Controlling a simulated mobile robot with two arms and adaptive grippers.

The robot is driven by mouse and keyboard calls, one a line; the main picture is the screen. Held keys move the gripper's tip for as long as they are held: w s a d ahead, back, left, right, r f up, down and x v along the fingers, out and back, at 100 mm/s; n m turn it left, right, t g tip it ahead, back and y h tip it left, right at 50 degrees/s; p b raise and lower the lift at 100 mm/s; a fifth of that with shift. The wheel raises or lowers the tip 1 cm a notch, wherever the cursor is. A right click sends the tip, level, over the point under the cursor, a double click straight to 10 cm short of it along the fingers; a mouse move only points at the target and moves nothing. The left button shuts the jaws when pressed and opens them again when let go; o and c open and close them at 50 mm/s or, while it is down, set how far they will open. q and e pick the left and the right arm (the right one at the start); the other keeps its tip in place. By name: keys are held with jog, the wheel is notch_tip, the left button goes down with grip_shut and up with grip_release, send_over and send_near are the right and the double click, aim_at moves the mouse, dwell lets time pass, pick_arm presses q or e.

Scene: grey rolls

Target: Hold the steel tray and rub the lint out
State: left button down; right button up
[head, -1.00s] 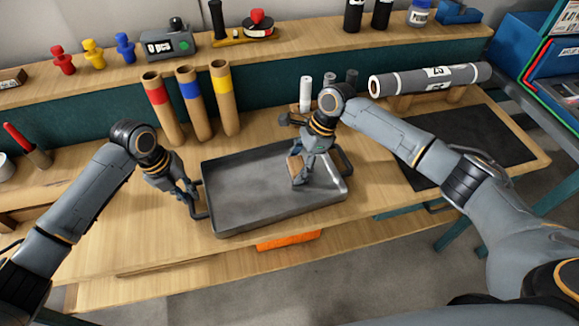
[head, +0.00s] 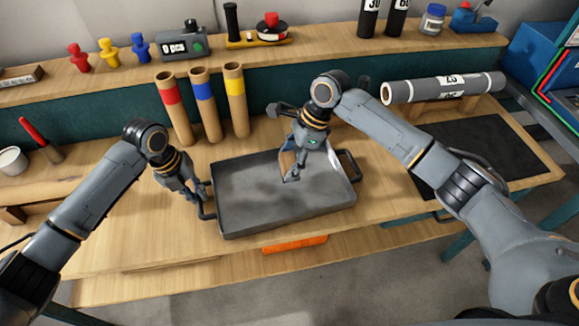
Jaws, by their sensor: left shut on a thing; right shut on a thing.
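The steel tray (head: 240,225) is a shallow dark grey rectangle lying on the wooden bench, with a handle at each short end. My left gripper (head: 202,200) is shut on the tray's left handle. My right gripper (head: 291,177) is over the inside of the tray, pointing down. It is shut on a small tan piece, mostly hidden by the fingers; I cannot tell if it touches the floor. Uneven darker grey patches show on the tray floor (head: 262,192); I cannot make out single bits of lint. A pale patch shows near the tray's right end.
Three cardboard tubes with red, blue and yellow bands (head: 204,105) stand behind the tray. A large grey roll (head: 445,87) lies on a wooden cradle at the right, behind a dark mat (head: 480,150). An orange item (head: 295,244) sits below the front edge.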

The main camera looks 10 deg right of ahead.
jog(key=shift+r, duration=1.35)
pick_arm(q)
jog(key=c, duration=1.3)
grip_release()
jog(key=r, duration=0.4)
jog(key=a+r, duration=0.1)
jog(key=r, duration=0.3)
jog(key=a+r, duration=0.1)
jog(key=r, duration=0.2)
jog(key=shift+s+a+r, duration=0.1)
jog(key=shift+a+r, duration=0.05)
jog(key=shift+r, duration=0.25)
